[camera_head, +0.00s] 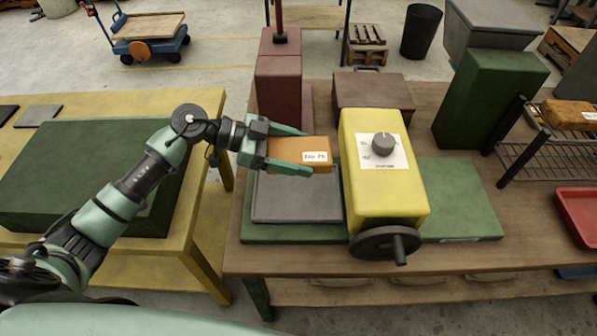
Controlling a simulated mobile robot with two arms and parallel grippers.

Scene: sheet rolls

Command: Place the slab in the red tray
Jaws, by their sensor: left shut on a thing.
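The slab (318,147) is an orange-brown block with a white label on its front. My left gripper (307,152) is shut on it, one finger along the far side and one along the near side. The slab shows over the grey plate at the left of the yellow machine, its right end close to the yellow housing; I cannot tell if it touches the plate. The red tray (566,208) is at the right edge of the view, partly cut off, on the brown table. My right gripper is not in view.
The yellow machine (375,180) with knob and handwheel stands between slab and tray, on a green base (465,195). A dark rack (525,155) holding another brown block (570,114) stands behind the tray. A tall green block (488,100) is at the back.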

